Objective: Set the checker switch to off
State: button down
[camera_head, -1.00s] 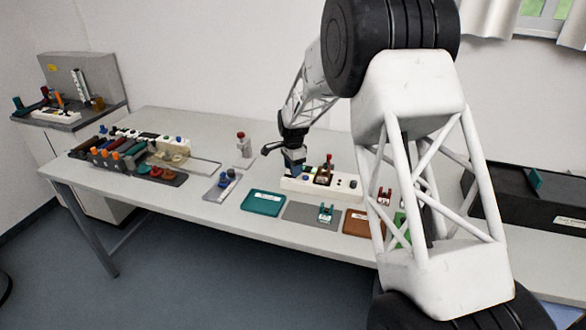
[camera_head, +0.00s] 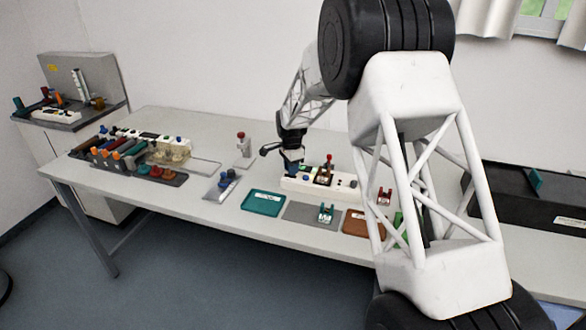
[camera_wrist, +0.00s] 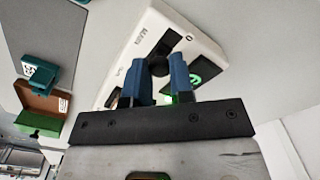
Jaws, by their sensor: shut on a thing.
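A long white switch box (camera_head: 345,188) stands on the table in the head view, with red, dark and blue parts on its top. In the wrist view the white box (camera_wrist: 205,46) fills the upper middle, with partly readable lettering, a ring-shaped mark and a green lit symbol (camera_wrist: 204,72). My gripper (camera_wrist: 161,72) has its blue fingers around a small black switch knob (camera_wrist: 161,64) on this box, closed on it. The fingers hide part of the knob, so its setting is unclear. In the head view my gripper (camera_head: 292,163) is at the box's left end.
A teal tray (camera_head: 263,203), a grey mat (camera_head: 298,212) and a brown tray (camera_head: 357,224) lie in front of the box. A small stand with a red top (camera_head: 242,146) is behind to the left. A rack with several coloured items (camera_head: 125,155) is farther left.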

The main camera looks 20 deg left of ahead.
jog(key=shift+a, duration=0.95)
jog(key=c, duration=1)
grip_release()
notch_tip(320, 180, up, 8)
jog(key=shift+f, duration=0.1)
